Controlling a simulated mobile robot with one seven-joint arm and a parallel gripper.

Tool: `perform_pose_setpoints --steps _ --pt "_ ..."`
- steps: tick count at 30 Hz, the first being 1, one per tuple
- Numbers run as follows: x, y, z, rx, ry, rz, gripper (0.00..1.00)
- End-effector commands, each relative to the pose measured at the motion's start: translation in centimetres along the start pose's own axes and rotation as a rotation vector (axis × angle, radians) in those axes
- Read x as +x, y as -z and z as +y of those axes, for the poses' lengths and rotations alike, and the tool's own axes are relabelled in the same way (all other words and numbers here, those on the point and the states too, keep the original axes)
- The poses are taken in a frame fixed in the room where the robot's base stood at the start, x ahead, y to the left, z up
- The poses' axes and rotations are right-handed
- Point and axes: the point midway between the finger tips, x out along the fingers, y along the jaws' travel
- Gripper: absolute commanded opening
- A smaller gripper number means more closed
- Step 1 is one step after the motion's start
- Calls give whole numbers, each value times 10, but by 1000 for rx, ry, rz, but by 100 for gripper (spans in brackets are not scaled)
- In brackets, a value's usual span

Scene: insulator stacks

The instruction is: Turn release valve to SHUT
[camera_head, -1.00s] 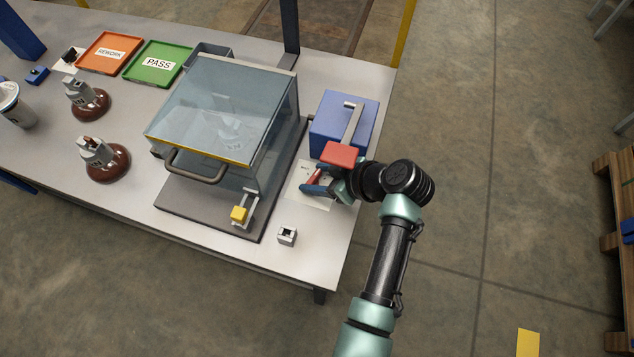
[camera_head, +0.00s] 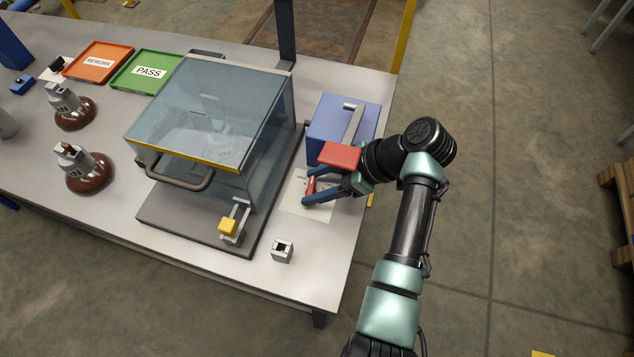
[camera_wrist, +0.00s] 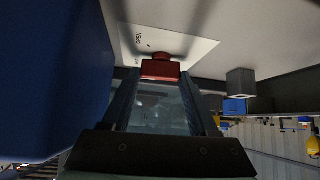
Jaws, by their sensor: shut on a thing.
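The release valve's small red handle (camera_head: 310,187) stands over a white label plate (camera_head: 317,209) on the bench, in front of the blue box. My gripper (camera_head: 308,188) is shut on this handle, a finger on each side. In the wrist view the red handle (camera_wrist: 160,70) sits between my fingertips (camera_wrist: 160,76), with the white plate (camera_wrist: 197,47) behind it.
A blue box (camera_head: 368,125) with a lever ending in a red block (camera_head: 340,155) stands close beside my gripper. A clear-walled chamber (camera_head: 200,110) with a yellow latch knob (camera_head: 228,227) is to the left. A small grey block (camera_head: 282,250) lies near the front edge.

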Motion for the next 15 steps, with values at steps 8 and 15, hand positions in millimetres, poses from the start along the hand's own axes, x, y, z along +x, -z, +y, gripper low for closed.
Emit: perform_pose_setpoints --steps 8,15 --pt "0 1 0 -2 0 0 65" --pt "0 0 0 -1 0 0 90"
